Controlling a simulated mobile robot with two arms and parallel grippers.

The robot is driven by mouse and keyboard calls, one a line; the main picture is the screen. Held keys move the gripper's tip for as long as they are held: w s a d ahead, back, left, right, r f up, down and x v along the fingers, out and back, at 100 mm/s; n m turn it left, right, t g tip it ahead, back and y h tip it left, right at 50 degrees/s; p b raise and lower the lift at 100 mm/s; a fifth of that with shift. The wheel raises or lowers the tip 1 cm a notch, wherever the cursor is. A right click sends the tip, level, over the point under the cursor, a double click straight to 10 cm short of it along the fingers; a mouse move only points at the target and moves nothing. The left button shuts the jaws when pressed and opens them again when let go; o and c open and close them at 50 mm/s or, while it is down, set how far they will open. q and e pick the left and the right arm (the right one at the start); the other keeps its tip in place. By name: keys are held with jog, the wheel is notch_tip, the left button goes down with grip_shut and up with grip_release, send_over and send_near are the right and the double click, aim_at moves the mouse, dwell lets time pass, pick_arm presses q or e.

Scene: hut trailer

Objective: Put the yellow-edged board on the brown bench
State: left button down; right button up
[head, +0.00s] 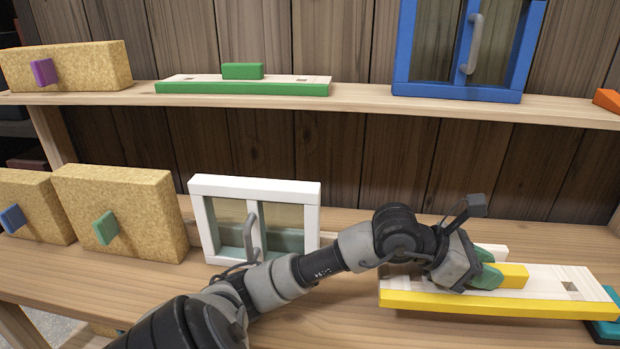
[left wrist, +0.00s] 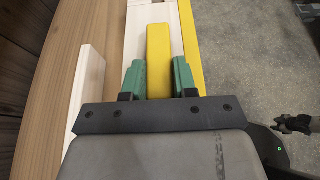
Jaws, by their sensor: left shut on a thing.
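The yellow-edged board (head: 430,301) lies flat on the lower wooden shelf at the right in the head view. It has a pale wood top, a yellow front edge and a yellow block handle (head: 514,275). My left gripper (head: 488,272) is over the board with its green fingers on either side of the yellow handle, shut on it. In the left wrist view the handle (left wrist: 158,60) stands between the two green fingers, and the yellow edge (left wrist: 190,50) runs alongside. The brown bench cannot be told apart as a separate thing.
A white-framed window (head: 255,188) stands left of the board, with cork-like blocks (head: 125,210) farther left. A teal piece (head: 606,325) lies by the board's right end. The upper shelf (head: 350,103) holds a green-edged board (head: 240,88) and a blue-framed window (head: 455,93).

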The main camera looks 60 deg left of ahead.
pick_arm(q)
jog(key=shift+w, duration=0.15)
jog(key=shift+a+r, duration=0.1)
jog(key=s+a+f, duration=0.2)
jog(key=a, duration=0.1)
jog(key=s+a+f, duration=0.2)
jog(key=a, duration=0.1)
jog(key=s+a+f, duration=0.2)
jog(key=a+f, duration=0.1)
jog(key=a, duration=0.1)
jog(key=shift+s, duration=0.15)
notch_tip(320, 180, down, 4)
pick_arm(e)
jog(key=shift+d, duration=0.25)
pick_arm(q)
jog(key=shift+f, duration=0.2)
jog(key=c, duration=0.9)
grip_release()
pick_arm(e)
jog(key=shift+f, duration=0.15)
